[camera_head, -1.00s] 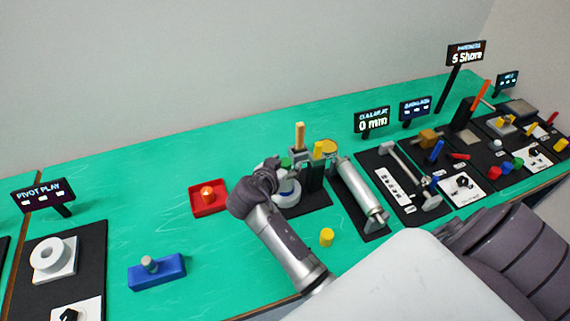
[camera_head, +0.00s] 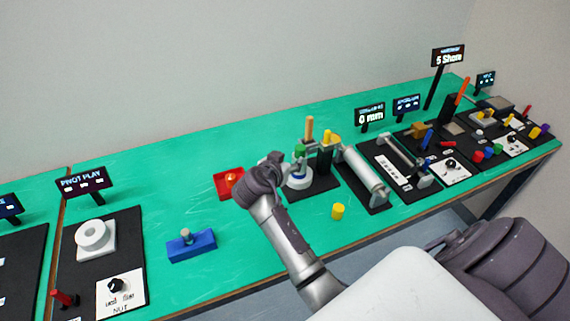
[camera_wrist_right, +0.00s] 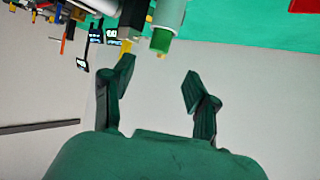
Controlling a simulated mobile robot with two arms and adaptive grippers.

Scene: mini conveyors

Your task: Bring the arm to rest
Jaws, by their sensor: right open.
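My right gripper (camera_wrist_right: 158,85) is open in the right wrist view, with nothing between its two dark fingers. In the head view my right arm reaches over the green table (camera_head: 130,173), and its wrist hides most of the gripper. The wrist is just left of a small station with a white round base (camera_head: 299,181), a green piece (camera_head: 300,150) and an upright wooden peg (camera_head: 309,130). In the right wrist view a green-ended cylinder (camera_wrist_right: 161,40) shows beyond the fingers. My left gripper is not in view.
A red tray (camera_head: 222,190) lies partly behind my wrist. A blue block (camera_head: 191,246) and a yellow cylinder (camera_head: 338,211) stand on the table. A silver cylinder station (camera_head: 361,173) and several dark panels fill the right side.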

